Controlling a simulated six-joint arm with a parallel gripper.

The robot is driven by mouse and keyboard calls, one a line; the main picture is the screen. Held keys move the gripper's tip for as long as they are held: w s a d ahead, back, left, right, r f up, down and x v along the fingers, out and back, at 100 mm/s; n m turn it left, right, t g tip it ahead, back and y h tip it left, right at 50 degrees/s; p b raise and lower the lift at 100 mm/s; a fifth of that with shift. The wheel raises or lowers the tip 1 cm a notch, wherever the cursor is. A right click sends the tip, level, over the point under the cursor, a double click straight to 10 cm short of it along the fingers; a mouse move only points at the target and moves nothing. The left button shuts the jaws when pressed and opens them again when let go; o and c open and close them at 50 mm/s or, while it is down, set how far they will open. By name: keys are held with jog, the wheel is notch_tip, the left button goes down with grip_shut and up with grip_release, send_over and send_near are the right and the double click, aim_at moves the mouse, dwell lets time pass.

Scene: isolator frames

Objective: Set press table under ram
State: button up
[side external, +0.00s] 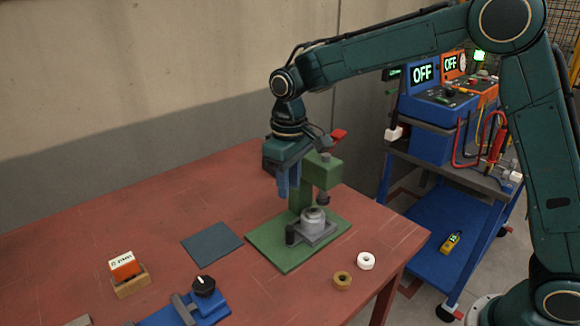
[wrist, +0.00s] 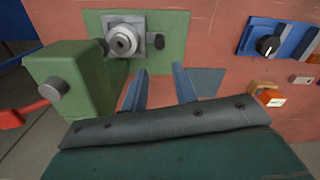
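The green press (side external: 304,195) stands on a green base plate (side external: 275,255), with a red lever (side external: 338,135) at its top. Its dark ram (side external: 323,198) hangs above the grey press table (side external: 326,236), which carries a silver ring-like part (side external: 313,216). The table also shows in the wrist view (wrist: 109,20), with a dark knob (wrist: 157,40) on its right side. I cannot tell whether the table is centred under the ram. My gripper (side external: 283,188) is open and empty, left of the press column and above the base. Its two blue fingers stand apart in the wrist view (wrist: 160,76).
A dark blue mat (side external: 211,243) lies left of the press. A white ring (side external: 366,261) and a brown ring (side external: 342,280) lie to its right. An orange block in a wooden holder (side external: 130,285) and a blue device with a black knob (side external: 204,286) are at the front left.

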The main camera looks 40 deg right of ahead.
jog(key=shift+r, duration=0.2)
jog(key=c, duration=0.6)
jog(key=shift+w+a, duration=0.1)
grip_shut()
jog(key=w+a+f+n+h, duration=0.2)
jog(key=a+f+n, duration=0.2)
jog(key=a+n, duration=0.5)
jog(key=n, duration=0.3)
jog(key=shift+f+g+h, duration=0.3)
jog(key=shift+g+h, duration=0.1)
